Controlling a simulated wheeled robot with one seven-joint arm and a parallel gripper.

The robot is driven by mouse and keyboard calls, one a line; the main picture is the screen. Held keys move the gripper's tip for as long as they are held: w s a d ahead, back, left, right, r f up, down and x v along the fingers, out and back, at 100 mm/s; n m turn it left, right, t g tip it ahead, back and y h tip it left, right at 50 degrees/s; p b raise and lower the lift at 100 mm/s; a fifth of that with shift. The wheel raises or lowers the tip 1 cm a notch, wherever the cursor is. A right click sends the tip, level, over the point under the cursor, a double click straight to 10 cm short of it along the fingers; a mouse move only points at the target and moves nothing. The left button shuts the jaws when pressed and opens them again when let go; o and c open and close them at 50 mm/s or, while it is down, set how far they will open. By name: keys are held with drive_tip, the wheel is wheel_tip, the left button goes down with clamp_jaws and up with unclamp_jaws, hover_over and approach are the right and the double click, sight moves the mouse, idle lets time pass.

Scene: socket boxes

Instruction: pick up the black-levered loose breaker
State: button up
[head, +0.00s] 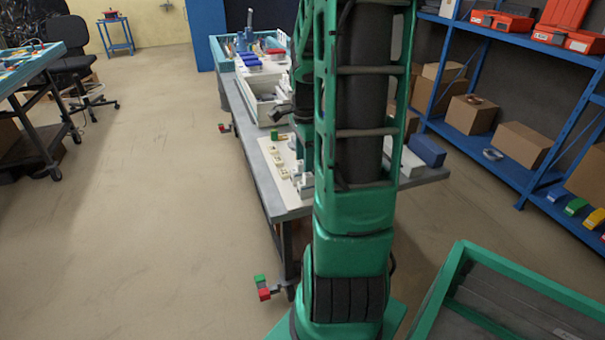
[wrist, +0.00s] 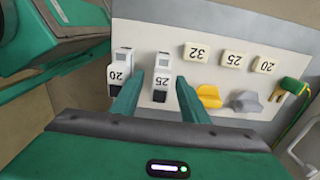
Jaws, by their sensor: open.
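Two white breakers stand side by side on the white board in the wrist view, one marked 20 (wrist: 119,70) and one marked 25 (wrist: 162,76). Each shows a black part at its lower end, so I cannot tell the loose one by lever colour alone. My gripper (wrist: 160,78) is open. Its two green fingers lie either side of the 25 breaker in the picture, the left one between the two breakers. Whether they touch it or are still above it is unclear. In the head view my arm hides much of the work area.
The white board (wrist: 223,88) also carries several cream blocks marked 32, 25 and 20, a yellow piece (wrist: 208,97) and a grey piece (wrist: 246,101). The grey table (head: 260,172) holds a white bin (head: 262,108) and a blue box (head: 427,151).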

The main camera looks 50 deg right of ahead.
clamp_jaws()
